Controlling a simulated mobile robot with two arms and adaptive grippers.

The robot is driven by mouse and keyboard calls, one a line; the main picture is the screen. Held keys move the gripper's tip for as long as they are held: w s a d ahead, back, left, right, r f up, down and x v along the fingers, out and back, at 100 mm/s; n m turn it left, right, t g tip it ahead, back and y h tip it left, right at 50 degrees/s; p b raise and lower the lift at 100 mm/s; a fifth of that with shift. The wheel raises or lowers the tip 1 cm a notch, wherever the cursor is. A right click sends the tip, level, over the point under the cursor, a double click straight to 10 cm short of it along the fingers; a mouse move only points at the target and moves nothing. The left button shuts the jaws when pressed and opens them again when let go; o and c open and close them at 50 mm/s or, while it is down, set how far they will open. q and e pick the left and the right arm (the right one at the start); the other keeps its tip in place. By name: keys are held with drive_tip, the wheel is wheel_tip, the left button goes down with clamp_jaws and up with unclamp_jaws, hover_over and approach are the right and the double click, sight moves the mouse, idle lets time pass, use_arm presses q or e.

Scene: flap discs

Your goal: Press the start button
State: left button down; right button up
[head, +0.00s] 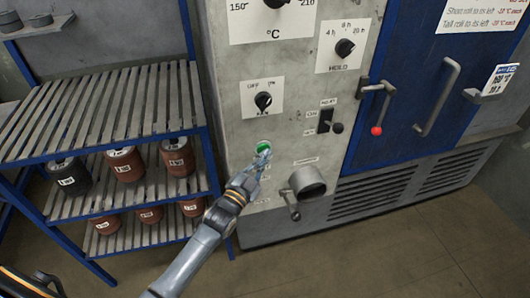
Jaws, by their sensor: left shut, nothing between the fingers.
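The green start button (263,147) is on the lower part of the grey machine panel (225,60), in the head view. My left gripper (264,155) is shut and empty, with its tips just below the button and partly over its lower edge. I cannot tell whether the tips touch the button. The label under the button is mostly hidden by the gripper. My right gripper does not clearly show; only a dark and orange arm part is at the lower left corner.
Right of the button are a heater switch (325,120) and a round pipe outlet with a lever (307,182). Above is an off/on knob (263,100). A red-tipped handle (376,130) is by the blue door (410,120). A slatted rack (100,110) with several rolls stands left.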

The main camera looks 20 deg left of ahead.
use_arm(q)
drive_tip(key=shift+w+a+r, duration=0.15)
drive_tip(key=shift+a+r, duration=0.05)
idle(0.3)
drive_tip(key=shift+d, duration=0.15)
drive_tip(key=s+d+p, duration=0.2)
drive_tip(key=s+d, duration=0.1)
drive_tip(key=s, duration=0.2)
drive_tip(key=shift+d+f+p, duration=0.15)
drive_tip(key=shift+f+p, duration=0.1)
drive_tip(key=shift+p, duration=0.05)
idle(0.9)
